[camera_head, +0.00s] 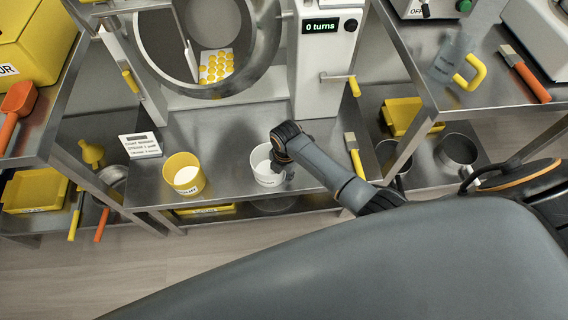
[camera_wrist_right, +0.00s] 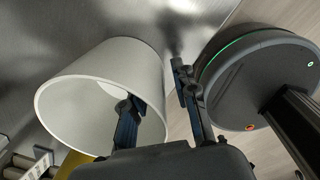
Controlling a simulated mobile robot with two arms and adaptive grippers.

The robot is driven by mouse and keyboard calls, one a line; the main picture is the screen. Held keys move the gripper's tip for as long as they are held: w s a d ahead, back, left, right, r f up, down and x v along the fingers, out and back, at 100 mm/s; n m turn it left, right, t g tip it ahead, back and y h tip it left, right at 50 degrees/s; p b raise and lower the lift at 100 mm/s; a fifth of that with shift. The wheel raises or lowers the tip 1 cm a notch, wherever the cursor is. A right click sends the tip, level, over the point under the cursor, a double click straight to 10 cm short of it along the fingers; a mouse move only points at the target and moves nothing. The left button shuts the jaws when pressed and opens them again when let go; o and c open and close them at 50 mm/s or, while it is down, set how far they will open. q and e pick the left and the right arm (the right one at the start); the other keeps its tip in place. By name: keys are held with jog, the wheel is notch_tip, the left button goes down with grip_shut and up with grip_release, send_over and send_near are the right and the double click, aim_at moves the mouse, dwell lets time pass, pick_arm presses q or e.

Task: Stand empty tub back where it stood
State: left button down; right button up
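The white tub (camera_head: 265,178) stands upright on the steel bench, near its front edge. It looks empty in the right wrist view (camera_wrist_right: 75,75), though part of its inside is hidden. My right gripper (camera_head: 283,160) is at the tub's right rim, pointing down. In the wrist view its fingers (camera_wrist_right: 157,88) straddle the tub wall, one inside and one outside. A gap shows between the fingers and the wall, so the gripper looks open. My left gripper is in neither view.
A yellow tub (camera_head: 182,187) with white contents stands left of the white tub, beside a small sign (camera_head: 140,146). A drum machine (camera_head: 212,88) holding yellow pieces is behind. A yellow-handled brush (camera_head: 356,160) lies to the right. Bare steel (camera_head: 225,150) separates the tubs.

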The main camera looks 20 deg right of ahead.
notch_tip(320, 180, up, 11)
jog(key=p, duration=0.1)
jog(key=shift+s+p, duration=0.2)
jog(key=shift+p, duration=0.1)
jog(key=shift+s+f, duration=0.1)
